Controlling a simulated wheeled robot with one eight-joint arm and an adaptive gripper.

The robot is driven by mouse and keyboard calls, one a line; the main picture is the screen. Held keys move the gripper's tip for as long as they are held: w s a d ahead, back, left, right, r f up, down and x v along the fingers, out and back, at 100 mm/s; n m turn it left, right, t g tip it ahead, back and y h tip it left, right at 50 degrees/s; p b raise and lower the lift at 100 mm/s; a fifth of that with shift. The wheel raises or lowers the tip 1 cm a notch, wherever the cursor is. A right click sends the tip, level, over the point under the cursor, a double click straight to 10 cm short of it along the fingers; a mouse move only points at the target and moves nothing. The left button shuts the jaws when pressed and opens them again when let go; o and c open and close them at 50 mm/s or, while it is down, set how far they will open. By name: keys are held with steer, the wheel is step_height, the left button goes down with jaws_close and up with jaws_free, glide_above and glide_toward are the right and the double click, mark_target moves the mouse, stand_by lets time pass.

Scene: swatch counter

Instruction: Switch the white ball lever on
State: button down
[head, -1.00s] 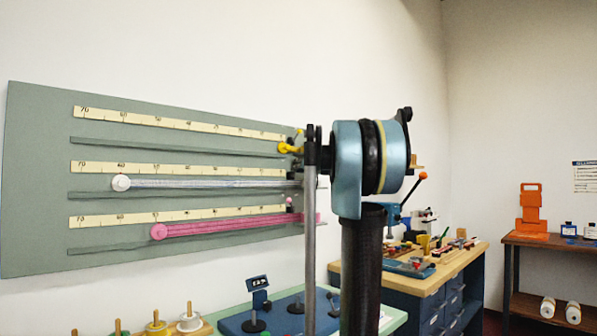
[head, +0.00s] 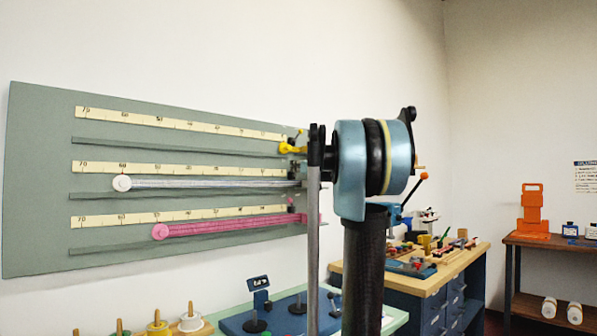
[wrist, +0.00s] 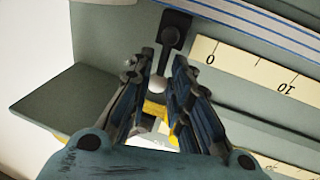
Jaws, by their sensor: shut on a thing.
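In the wrist view, a small white ball (wrist: 157,85) sits at the end of a short black lever, which comes from a dark mounting plate (wrist: 175,28) on the grey-green board. My gripper (wrist: 164,72) is around the ball, with one finger on each side, shut on it. The fingers cover part of the ball and lever. In the head view my own arm stands before the board's right end, and I cannot make out the fingertips or the white ball there.
The grey-green board (head: 40,180) carries several cream scales and ledges. A yellow part (head: 291,149) shows at the upper ledge's right end. A white-ended rod (head: 121,183) and a pink rod (head: 160,232) lie along lower ledges. A wooden-topped bench (head: 447,268) stands right.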

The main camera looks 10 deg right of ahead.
steer(key=n, duration=0.2)
steer(key=a+n, duration=0.1)
steer(key=shift+s+f+n+y, duration=0.25)
steer(key=shift+s+n+y, duration=0.1)
steer(key=shift+n+y, duration=0.05)
steer(key=shift+s+a+f+n+y, duration=0.15)
steer(key=shift+n+y, duration=0.15)
steer(key=shift+n, duration=0.55)
steer(key=shift+s+a+f+n+y, duration=0.15)
steer(key=shift+n+y, duration=0.15)
steer(key=shift+n, duration=0.55)
steer(key=shift+w, duration=0.1)
steer(key=c, duration=1.8)
jaws_free()
steer(key=shift+o, duration=0.2)
steer(key=v, duration=1.2)
steer(key=shift+f, duration=0.25)
steer(key=shift+a, duration=0.1)
